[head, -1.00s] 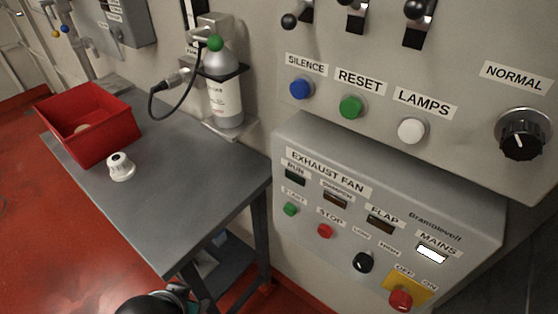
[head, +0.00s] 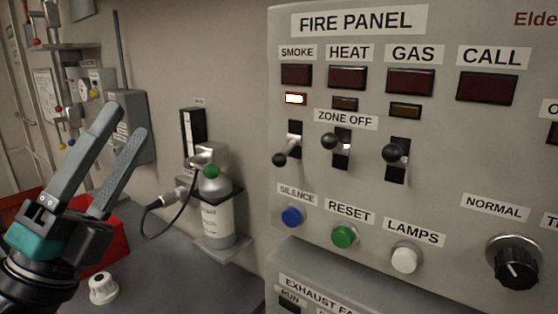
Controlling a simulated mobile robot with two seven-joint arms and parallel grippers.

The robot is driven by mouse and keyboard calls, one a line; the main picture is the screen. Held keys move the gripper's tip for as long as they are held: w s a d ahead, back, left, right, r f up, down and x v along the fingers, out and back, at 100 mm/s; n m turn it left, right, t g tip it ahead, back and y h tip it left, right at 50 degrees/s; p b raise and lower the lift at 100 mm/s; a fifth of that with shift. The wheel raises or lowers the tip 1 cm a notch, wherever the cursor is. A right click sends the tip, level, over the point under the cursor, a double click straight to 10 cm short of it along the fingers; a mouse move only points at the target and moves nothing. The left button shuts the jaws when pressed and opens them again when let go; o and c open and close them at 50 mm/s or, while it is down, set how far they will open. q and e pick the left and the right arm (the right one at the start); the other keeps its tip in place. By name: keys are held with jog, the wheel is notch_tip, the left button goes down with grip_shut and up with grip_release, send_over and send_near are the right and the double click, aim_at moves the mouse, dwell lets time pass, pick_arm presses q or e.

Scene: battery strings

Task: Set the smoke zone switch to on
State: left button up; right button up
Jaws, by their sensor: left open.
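The fire panel (head: 450,150) fills the right of the head view. Its smoke zone switch (head: 287,152) is a lever with a black ball knob, under the SMOKE label (head: 297,52). The lever tilts down, with its knob near the bottom of the slot. The small lamp (head: 296,98) above it is lit; the larger smoke window (head: 296,75) is dark. My left gripper (head: 126,122) is at the left, fingers apart and pointing up, empty, well left of the switch and touching nothing I can see. My right gripper is out of view.
The heat lever (head: 331,141) and gas lever (head: 392,153) have their knobs higher in their slots. Below are the blue (head: 291,217), green (head: 343,237) and white (head: 405,257) buttons. A bottle (head: 217,220) on a wall bracket stands between gripper and panel.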

pick_arm(q)
jog(key=s+d+m+g+h, duration=0.2)
jog(key=d+m+g+h, duration=0.3)
jog(key=m+g, duration=0.5)
jog(key=m+g+y, duration=0.1)
jog(key=m+y, duration=0.5)
jog(key=m, duration=0.1)
send_near(273, 160)
jog(key=p+x, duration=0.3)
jog(key=x, duration=0.8)
grip_shut()
